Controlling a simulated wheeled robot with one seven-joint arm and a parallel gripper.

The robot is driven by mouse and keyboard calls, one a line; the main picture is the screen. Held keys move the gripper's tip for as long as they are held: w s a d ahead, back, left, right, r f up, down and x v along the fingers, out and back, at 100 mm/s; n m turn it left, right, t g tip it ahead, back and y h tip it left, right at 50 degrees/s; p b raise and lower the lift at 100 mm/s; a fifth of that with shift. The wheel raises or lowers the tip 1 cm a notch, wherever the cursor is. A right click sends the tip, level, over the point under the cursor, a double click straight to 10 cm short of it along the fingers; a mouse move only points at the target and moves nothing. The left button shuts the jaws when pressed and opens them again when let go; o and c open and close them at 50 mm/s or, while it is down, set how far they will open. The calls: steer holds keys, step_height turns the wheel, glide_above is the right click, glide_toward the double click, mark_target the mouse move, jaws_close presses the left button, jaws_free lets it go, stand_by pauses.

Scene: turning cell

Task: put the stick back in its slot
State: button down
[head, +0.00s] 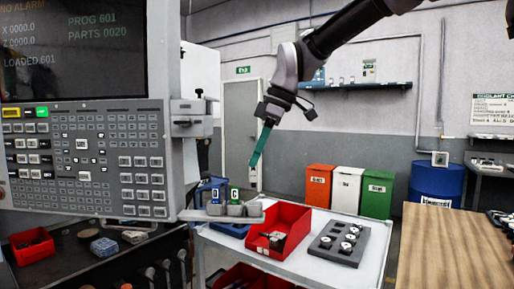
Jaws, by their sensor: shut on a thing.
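My gripper (255,164), with long teal fingers pointing down, is shut on a small pale stick (253,180). The stick hangs roughly upright and looks small and partly covered by the fingertips. A grey slotted holder (214,211) sits on a ledge below the machine's control panel. Its left slot holds a stick with a blue edge (215,194), and its middle slot holds a stick with a green edge (235,194). The right slot (253,209) looks empty. The held stick appears above this right slot and apart from it; the depth between them is hard to tell.
The control panel (85,158) fills the left side. Behind and right of the holder, a white cart (345,223) carries a red bin (280,228) and a grey tray with round parts (323,247). A wooden table (450,250) stands at right. Coloured waste bins (348,188) stand behind.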

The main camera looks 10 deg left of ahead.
steer(key=shift+f, duration=2.8)
steer(key=shift+f, duration=0.5)
steer(key=c, duration=0.8)
jaws_free()
steer(key=shift+c, duration=0.2)
steer(key=v, duration=1)
steer(key=shift+r, duration=0.4)
steer(key=shift+d, duration=0.2)
